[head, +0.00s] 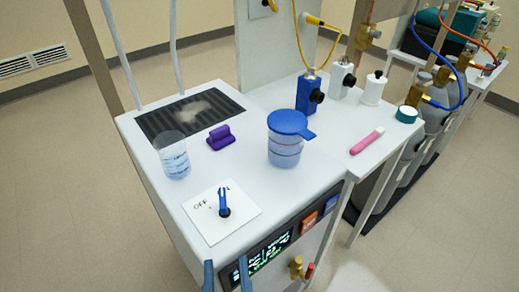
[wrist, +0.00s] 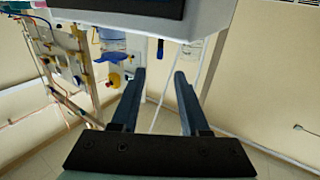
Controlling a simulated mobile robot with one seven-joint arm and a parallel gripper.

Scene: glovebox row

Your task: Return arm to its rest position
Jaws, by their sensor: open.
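My gripper (head: 227,272) shows at the bottom edge of the head view, as two blue-grey finger ends in front of the bench's display panel. The rest of my arm is out of that view. In the wrist view my gripper (wrist: 160,74) is open, with a clear gap between its two fingers and nothing held there. The white bench (head: 235,165) stands just beyond the fingers in the head view. Whether the fingers touch its front cannot be told.
The bench carries a clear beaker (head: 173,158), a purple block (head: 220,138), a blue-lidded cup (head: 285,150) and an OFF/ON dial (head: 224,204). A pink tube (head: 367,141) lies to the right. Gas cylinders (head: 412,138) stand beyond. Bare floor (head: 70,190) lies at left.

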